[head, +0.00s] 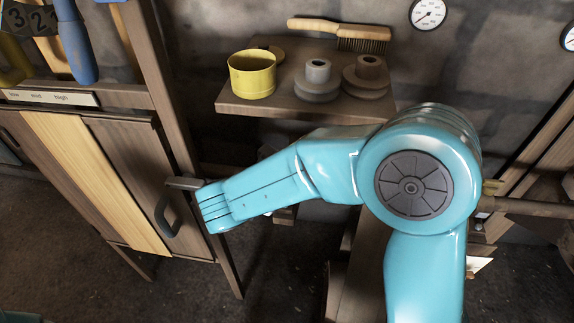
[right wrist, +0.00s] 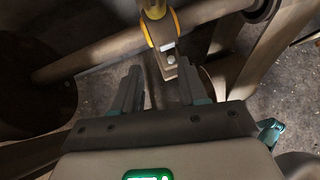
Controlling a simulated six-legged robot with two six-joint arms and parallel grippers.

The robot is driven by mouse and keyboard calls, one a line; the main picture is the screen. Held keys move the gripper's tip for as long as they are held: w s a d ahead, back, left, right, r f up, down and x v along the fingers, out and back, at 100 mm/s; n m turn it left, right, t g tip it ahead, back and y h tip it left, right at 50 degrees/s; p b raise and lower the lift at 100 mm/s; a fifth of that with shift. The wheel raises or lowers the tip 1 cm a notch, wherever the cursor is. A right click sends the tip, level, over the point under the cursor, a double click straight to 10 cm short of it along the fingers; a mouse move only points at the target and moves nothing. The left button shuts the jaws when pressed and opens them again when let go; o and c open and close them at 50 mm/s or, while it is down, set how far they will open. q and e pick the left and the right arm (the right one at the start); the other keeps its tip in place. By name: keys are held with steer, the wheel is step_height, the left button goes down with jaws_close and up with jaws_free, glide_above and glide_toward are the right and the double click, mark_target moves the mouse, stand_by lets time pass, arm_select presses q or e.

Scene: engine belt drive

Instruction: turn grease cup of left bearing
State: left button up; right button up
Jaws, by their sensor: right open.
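In the right wrist view my right gripper (right wrist: 160,77) is open, with nothing between its two grey fingers. Just beyond the fingertips is a metal block with a bolt head (right wrist: 170,60). Above it is a rounded part with a yellow rim (right wrist: 161,30), in line with the gap. I cannot tell for sure whether this is the left bearing's grease cup. A shaft (right wrist: 95,50) runs behind it. My left gripper is not in view.
A wooden cabinet (head: 95,180) with a dark handle (head: 163,217) stands at left. Large curved spokes (right wrist: 285,40) stand close at right in the wrist view.

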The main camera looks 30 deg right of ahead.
steer(key=w+d, duration=0.2)
steer(key=d, duration=0.1)
steer(key=w+d+b, duration=0.1)
steer(key=w+d, duration=0.4)
steer(key=shift+w+d+f, duration=0.1)
steer(key=shift+d+f, duration=0.2)
steer(key=shift+d, duration=0.05)
steer(key=shift+w+d+f, duration=0.1)
steer(key=shift+w+f, duration=0.05)
steer(key=shift+f, duration=0.05)
steer(key=c, duration=0.7)
